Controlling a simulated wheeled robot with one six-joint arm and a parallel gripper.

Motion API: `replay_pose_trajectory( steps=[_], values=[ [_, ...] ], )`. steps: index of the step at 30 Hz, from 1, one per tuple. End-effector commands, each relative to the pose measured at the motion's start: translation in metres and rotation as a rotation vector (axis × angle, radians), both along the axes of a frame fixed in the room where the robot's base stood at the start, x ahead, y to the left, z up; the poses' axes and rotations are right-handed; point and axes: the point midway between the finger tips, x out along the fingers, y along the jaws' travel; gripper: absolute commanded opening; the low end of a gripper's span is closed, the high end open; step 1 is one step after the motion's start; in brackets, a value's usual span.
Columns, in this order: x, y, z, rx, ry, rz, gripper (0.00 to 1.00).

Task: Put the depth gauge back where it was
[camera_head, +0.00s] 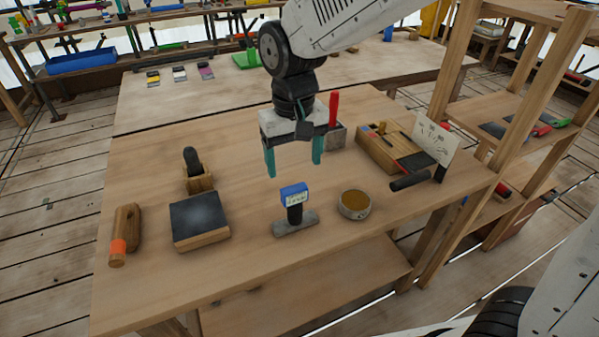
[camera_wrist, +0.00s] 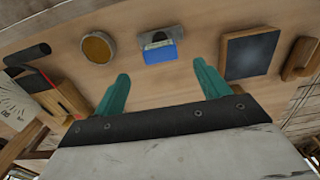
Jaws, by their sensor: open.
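The depth gauge (camera_head: 295,205) looks to be the small upright tool with a blue head, a pale display face and a grey foot. It stands on the wooden workbench, right of the dark square block. In the wrist view its blue head (camera_wrist: 160,50) shows between my fingers and beyond their tips. My gripper (camera_head: 294,170) has teal fingers spread apart with nothing between them. It hangs above the bench, behind and above the gauge, not touching it. Both fingers also show in the wrist view (camera_wrist: 160,80).
A round tin (camera_head: 354,204) stands close right of the gauge. A dark-topped block (camera_head: 200,220), a wooden mallet-like tool (camera_head: 125,235) and a black-handled tool (camera_head: 193,170) sit left. A wooden tool box (camera_head: 385,148), a card (camera_head: 423,135) and a black cylinder (camera_head: 410,181) are right.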

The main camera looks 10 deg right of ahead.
Motion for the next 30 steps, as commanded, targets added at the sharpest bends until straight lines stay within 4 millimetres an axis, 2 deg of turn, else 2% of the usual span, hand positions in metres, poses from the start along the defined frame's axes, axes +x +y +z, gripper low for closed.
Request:
replay_pose_trajectory(
  steps=[8, 11, 13, 17, 21, 25, 30],
  values=[
    [-0.001, -0.003, 0.007, 0.001, -0.002, -0.003, 0.74],
    [-0.007, -0.019, 0.017, 0.005, -0.009, -0.019, 0.74],
    [-0.017, -0.042, 0.029, 0.009, -0.02, -0.044, 0.74],
    [-0.051, -0.098, 0.055, 0.016, -0.046, -0.105, 0.74],
    [-0.101, -0.151, 0.071, 0.02, -0.072, -0.174, 0.74],
    [-0.145, -0.183, 0.074, 0.018, -0.095, -0.227, 0.74],
    [-0.183, -0.203, 0.07, 0.014, -0.111, -0.271, 0.74]
  ],
)
